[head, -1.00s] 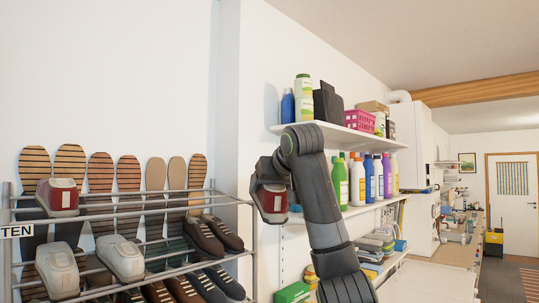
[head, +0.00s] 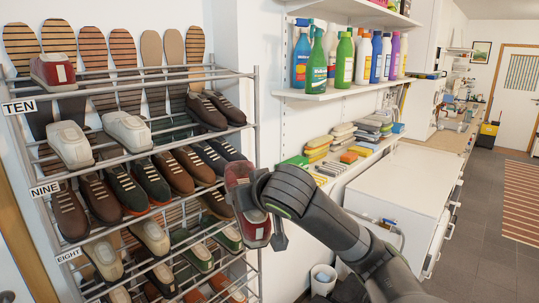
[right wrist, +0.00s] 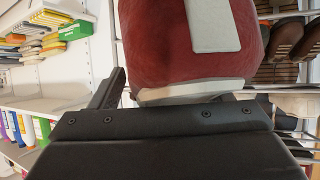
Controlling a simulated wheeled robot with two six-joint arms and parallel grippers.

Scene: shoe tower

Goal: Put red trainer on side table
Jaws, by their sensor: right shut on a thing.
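A red trainer (head: 249,205) with a white patch hangs in my right gripper (head: 264,197), heel or toe pointing down, just right of the shoe rack. It fills the top of the right wrist view (right wrist: 175,45), where the dark gripper (right wrist: 150,118) is shut on it. Another red shoe (head: 53,71) stands at the left end of the rack's top tier. My left gripper is not in view. I cannot make out a clear side table; a white cabinet (head: 385,185) with a flat, clear top stands to the right.
The shoe rack (head: 256,120) with several rows of shoes stands close on the left. A white bin (head: 322,278) stands on the floor. Grey floor (head: 470,220) is open at the right.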

